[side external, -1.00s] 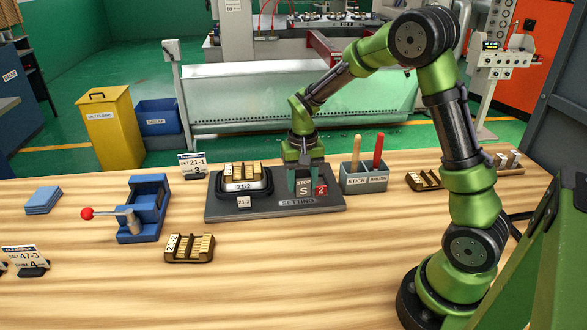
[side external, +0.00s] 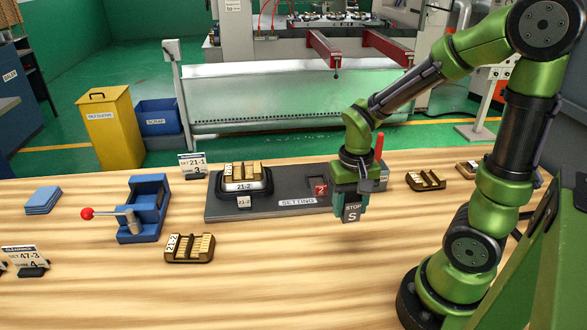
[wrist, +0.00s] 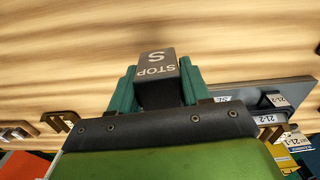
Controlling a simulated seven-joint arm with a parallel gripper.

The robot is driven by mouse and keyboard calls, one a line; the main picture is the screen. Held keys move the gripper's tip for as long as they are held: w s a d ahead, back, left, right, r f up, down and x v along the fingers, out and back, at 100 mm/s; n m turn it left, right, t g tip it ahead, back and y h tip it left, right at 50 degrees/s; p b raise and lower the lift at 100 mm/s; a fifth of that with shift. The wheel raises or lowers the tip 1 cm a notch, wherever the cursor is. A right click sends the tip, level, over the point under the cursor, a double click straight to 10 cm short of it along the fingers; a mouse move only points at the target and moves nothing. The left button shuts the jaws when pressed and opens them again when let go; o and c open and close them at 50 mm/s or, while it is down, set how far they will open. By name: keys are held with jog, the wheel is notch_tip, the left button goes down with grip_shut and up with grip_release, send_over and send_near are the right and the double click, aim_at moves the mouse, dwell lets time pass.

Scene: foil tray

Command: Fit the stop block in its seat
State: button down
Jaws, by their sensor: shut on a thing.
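The stop block (side external: 352,212), a dark grey block marked STOP S, is held between the teal fingers of my gripper (side external: 350,204). It also shows in the wrist view (wrist: 156,68), gripped from both sides by my gripper (wrist: 157,85). My gripper is just off the right front corner of the dark setting plate (side external: 225,212), over the wood table. I cannot tell how high the block is above the table. A dark recess (side external: 296,184) shows in the plate, with a small red marked piece (side external: 320,188) to its right.
A cradle with a brass-topped 21-2 piece (side external: 246,178) stands on the plate's left. Behind my gripper is a grey holder with a red handle (side external: 379,146). Brass blocks lie at front (side external: 189,247) and right (side external: 426,180). A blue lever fixture (side external: 148,208) stands left.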

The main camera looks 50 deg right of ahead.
aim_at(353, 195)
jog(key=shift+r, duration=3.05)
jog(key=shift+d, duration=0.1)
jog(key=shift+d+f, duration=0.2)
jog(key=shift+f, duration=0.15)
jog(key=w+d+f, duration=0.2)
jog(key=w+d, duration=1.1)
jog(key=w, duration=0.4)
jog(key=shift+m, duration=0.4)
jog(key=shift+w+a+f, duration=0.1)
jog(key=shift+w+f, duration=0.05)
jog(key=shift+f, duration=3.7)
jog(key=shift+f, duration=0.55)
jog(key=c, duration=0.8)
grip_release()
